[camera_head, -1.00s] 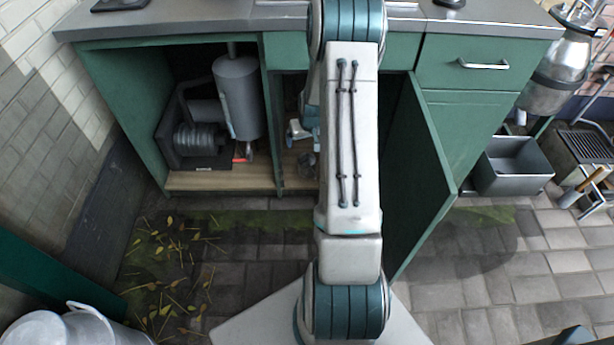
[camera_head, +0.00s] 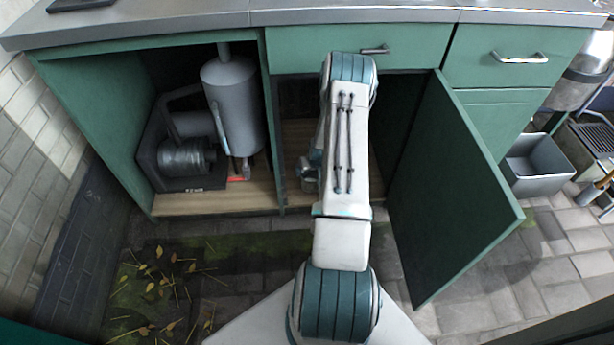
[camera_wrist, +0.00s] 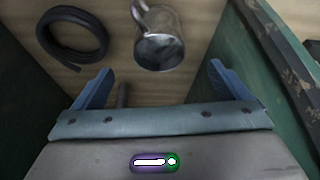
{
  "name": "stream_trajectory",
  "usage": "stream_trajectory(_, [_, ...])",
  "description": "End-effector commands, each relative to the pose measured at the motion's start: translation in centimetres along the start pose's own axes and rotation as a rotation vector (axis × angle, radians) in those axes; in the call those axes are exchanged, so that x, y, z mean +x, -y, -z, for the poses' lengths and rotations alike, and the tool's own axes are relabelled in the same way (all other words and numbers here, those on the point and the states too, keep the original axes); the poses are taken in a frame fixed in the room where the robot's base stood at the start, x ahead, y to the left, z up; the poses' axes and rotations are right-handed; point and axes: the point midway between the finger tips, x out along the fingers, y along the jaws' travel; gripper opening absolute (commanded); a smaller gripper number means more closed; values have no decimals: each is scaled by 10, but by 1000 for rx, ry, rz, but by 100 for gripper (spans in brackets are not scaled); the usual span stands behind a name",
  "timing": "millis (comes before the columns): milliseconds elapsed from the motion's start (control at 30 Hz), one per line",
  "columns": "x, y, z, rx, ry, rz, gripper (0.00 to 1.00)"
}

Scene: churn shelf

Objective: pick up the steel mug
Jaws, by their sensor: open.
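The steel mug (camera_wrist: 160,48) is in the wrist view, at the top middle, on the wooden cabinet floor. Its open mouth faces the camera and its handle is at the upper left. My gripper (camera_wrist: 160,82) is open and empty, its two blue fingers spread wide to either side. The mug is beyond the fingertips, roughly centred between them and not touching. In the head view my arm reaches into the open middle compartment of the green cabinet (camera_head: 320,48) and mostly hides the gripper and the mug's surroundings.
A black coiled hose (camera_wrist: 72,35) lies left of the mug. The open cabinet door (camera_head: 450,190) stands to the right of my arm. A grey cylinder (camera_head: 233,105) and a motor unit (camera_head: 187,158) fill the left compartment. A grey basin (camera_head: 537,165) is at the right.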

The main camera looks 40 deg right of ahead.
Motion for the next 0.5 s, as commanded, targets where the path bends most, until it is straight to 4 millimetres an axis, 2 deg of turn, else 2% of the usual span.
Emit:
stream_trajectory(300, [62, -12, -5, 21, 1, -8, 96])
stream_trajectory(500, [81, -12, -4, 19, 2, -7, 96])
